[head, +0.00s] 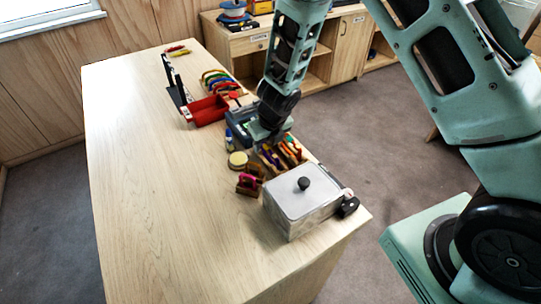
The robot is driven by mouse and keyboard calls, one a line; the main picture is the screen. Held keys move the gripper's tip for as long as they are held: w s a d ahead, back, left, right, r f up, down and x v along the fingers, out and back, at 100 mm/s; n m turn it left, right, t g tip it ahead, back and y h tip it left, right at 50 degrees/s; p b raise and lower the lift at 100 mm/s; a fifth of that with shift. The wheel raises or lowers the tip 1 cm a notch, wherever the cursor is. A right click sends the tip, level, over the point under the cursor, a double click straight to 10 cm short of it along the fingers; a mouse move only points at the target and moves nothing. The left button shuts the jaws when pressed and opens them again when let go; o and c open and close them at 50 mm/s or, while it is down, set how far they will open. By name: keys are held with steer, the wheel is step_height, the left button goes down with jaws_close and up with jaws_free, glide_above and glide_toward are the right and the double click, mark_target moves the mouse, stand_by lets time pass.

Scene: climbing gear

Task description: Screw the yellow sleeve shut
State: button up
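My arm reaches down over the table, and my gripper (262,138) is low, just behind a row of coloured climbing pieces (281,155) in yellow, orange, green and red. The fingertips are too small and dark to tell whether they are open or hold anything. I cannot make out which piece carries the yellow sleeve, or its thread; it may be partly hidden by my gripper.
A grey lidded box (302,196) stands at the near right corner. A pink-and-brown piece (248,184), a round yellowish tin (237,160), a red tray (207,111) and colourful curved pieces (217,81) line the right side. The left tabletop (150,190) is clear.

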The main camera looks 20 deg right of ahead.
steer(key=shift+s+a, duration=0.15)
steer(key=shift+a, duration=0.45)
steer(key=shift+f, duration=0.1)
steer(key=shift+f+b, duration=1.3)
steer(key=shift+f, duration=0.05)
steer(key=shift+d, duration=0.75)
steer(key=shift+r, duration=0.2)
steer(key=r+p, duration=0.1)
steer(key=p, duration=0.1)
steer(key=r, duration=0.1)
steer(key=shift+w+r+p, duration=0.25)
steer(key=shift+r+p, duration=0.1)
steer(key=shift+p, duration=0.05)
steer(key=shift+f, duration=0.1)
